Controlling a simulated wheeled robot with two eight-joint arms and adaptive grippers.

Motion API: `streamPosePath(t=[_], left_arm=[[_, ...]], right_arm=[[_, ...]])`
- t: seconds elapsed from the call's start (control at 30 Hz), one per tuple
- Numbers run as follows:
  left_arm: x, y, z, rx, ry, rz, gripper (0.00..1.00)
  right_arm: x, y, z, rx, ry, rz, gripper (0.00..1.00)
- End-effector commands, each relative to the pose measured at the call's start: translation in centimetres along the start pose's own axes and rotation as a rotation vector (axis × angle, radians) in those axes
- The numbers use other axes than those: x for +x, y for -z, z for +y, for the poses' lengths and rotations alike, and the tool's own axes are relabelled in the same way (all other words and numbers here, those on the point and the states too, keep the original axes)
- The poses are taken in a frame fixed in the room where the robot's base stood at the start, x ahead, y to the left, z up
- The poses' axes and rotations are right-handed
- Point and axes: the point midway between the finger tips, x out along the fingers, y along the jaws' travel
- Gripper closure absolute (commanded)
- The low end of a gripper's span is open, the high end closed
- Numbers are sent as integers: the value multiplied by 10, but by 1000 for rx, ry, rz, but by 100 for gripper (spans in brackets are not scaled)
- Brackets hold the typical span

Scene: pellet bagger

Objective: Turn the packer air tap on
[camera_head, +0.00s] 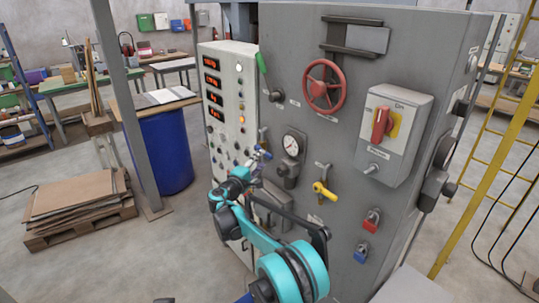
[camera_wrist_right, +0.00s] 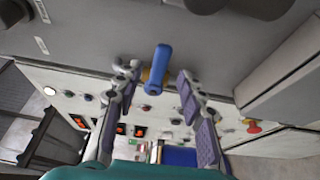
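A tap with a blue lever handle (camera_wrist_right: 158,69) shows in the right wrist view, near the middle. A brass-coloured part shows behind the handle. My right gripper (camera_wrist_right: 160,82) is open, with a finger on each side of the blue handle and a visible gap to both. In the head view my right gripper (camera_head: 257,155) is small at the front of the grey cabinet, near its left edge, and the tap is largely hidden there. A yellow-handled tap (camera_head: 325,190) sits to the right on the same face.
The grey cabinet (camera_head: 345,150) also carries a red handwheel (camera_head: 323,86), a green lever (camera_head: 262,63), a gauge (camera_head: 292,145), a switch box (camera_head: 396,135) and padlocks (camera_head: 371,220). A white button panel (camera_head: 228,100) stands to the left. A yellow ladder frame (camera_head: 487,140) is at right.

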Motion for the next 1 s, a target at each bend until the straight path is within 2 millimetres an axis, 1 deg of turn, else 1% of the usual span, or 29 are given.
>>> streamPosePath(t=[0.03,0.1,0.2,0.3,0.43,0.67,0.77,0.8,0.83,1.0], left_arm=[[2,-1,0,0,0,0,60],[2,-2,0,0,0,0,60],[4,-2,0,0,0,0,60],[4,-3,0,0,0,0,60],[4,-3,0,0,0,0,60],[4,-3,0,0,0,0,60],[4,-3,0,0,0,0,60],[4,-3,0,0,0,0,60],[4,-3,0,0,0,0,60],[4,-3,0,0,0,0,60]], right_arm=[[10,-1,-2,0,0,-3,60],[22,-1,-1,0,1,-2,60],[37,-1,-1,1,1,-2,60],[48,-1,-1,1,2,-1,60],[54,-1,0,1,2,-1,60],[54,-1,0,1,2,-1,60],[54,-1,0,1,2,-1,84],[54,-1,0,1,2,-1,95],[54,-1,0,1,2,0,100],[54,-1,0,1,3,0,100]])
